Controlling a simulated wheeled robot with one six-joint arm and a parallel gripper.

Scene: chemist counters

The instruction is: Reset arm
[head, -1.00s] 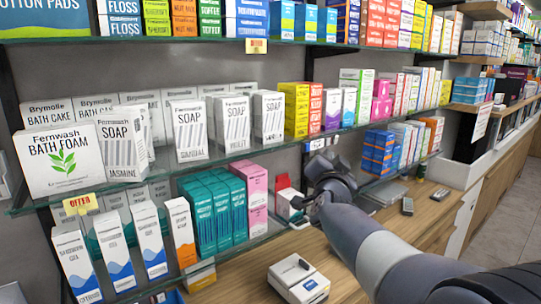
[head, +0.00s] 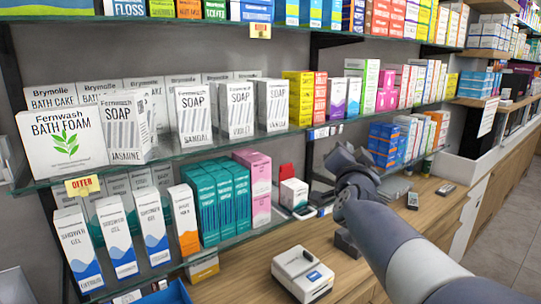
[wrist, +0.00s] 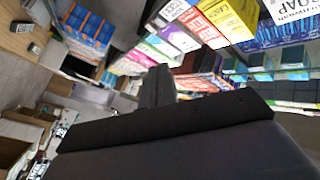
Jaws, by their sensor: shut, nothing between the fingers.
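My gripper shows in the wrist view (wrist: 158,88) as a dark shape with its fingers together and nothing between them. In the head view my grey arm reaches in from the lower right over the wooden counter (head: 240,285).
Glass shelves (head: 200,148) carry soap boxes (head: 193,113), shower gel boxes (head: 108,240) and teal boxes (head: 222,205). A white device (head: 302,274) sits on the counter left of my arm. A dark handheld device (head: 412,201) lies to the right.

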